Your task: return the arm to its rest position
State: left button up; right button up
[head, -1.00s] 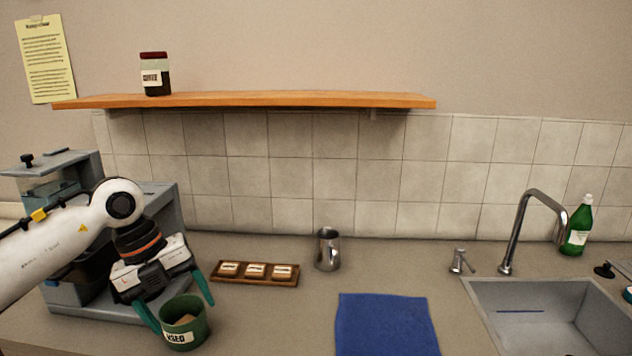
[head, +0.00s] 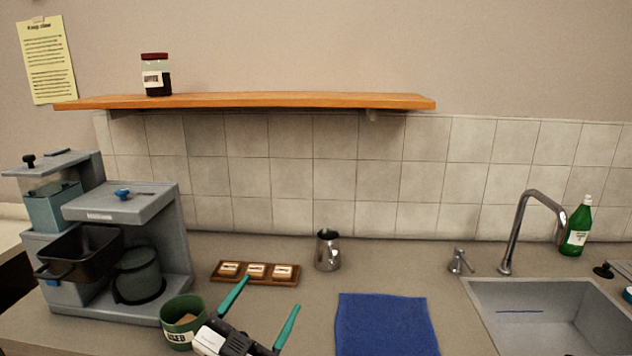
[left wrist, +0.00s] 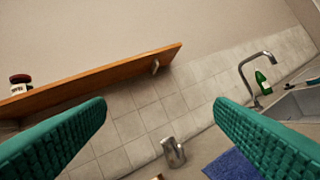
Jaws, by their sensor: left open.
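My left gripper (head: 262,312) is low in the head view, at the front edge of the picture, just right of the green cup. Its two green fingers are spread apart with nothing between them. In the left wrist view the open fingers (left wrist: 160,130) frame the tiled wall and the metal pitcher (left wrist: 173,152). The green cup labelled USED (head: 180,335) stands upright on the counter, with something light brown inside. The gripper's body overlaps the cup's right side in the picture; I cannot tell if they touch. My right gripper is in neither view.
A grey coffee machine (head: 140,205) stands at the left. A wooden tray (head: 228,281) with small labelled blocks, the metal pitcher (head: 328,251) and a blue cloth (head: 385,325) lie across the counter. A sink (head: 545,310) is at the right. A shelf (head: 300,100) holds a jar (head: 155,77).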

pick_arm(q)
jog(key=s+a+f+n+g+y, duration=0.3)
jog(key=s+a+f, duration=0.1)
jog(key=f, duration=0.4)
jog(key=s+a+f+n+g+y, duration=0.3)
jog(key=s+f+g+y, duration=0.1)
jog(key=f, duration=0.3)
jog(key=s+a+f+n+g+y, duration=0.2)
jog(key=s+a+f+g+y, duration=0.15)
jog(key=f, duration=0.45)
jog(key=s+a+f+g, duration=0.1)
jog(key=s+f+g, duration=0.25)
jog(key=s, duration=0.35)
jog(key=s+a+f+g, duration=0.1)
jog(key=s+f+g, duration=0.1)
jog(key=s+f, duration=0.35)
jog(key=s+f+g, duration=0.1)
jog(key=s+f, duration=0.2)
jog(key=f, duration=2)
jog(key=s+a+f+g, duration=0.1)
jog(key=s+a+f, duration=0.2)
jog(key=s+f, duration=1.3)
jog(key=shift+s+f+g, duration=0.25)
jog(key=shift+f+g, duration=0.05)
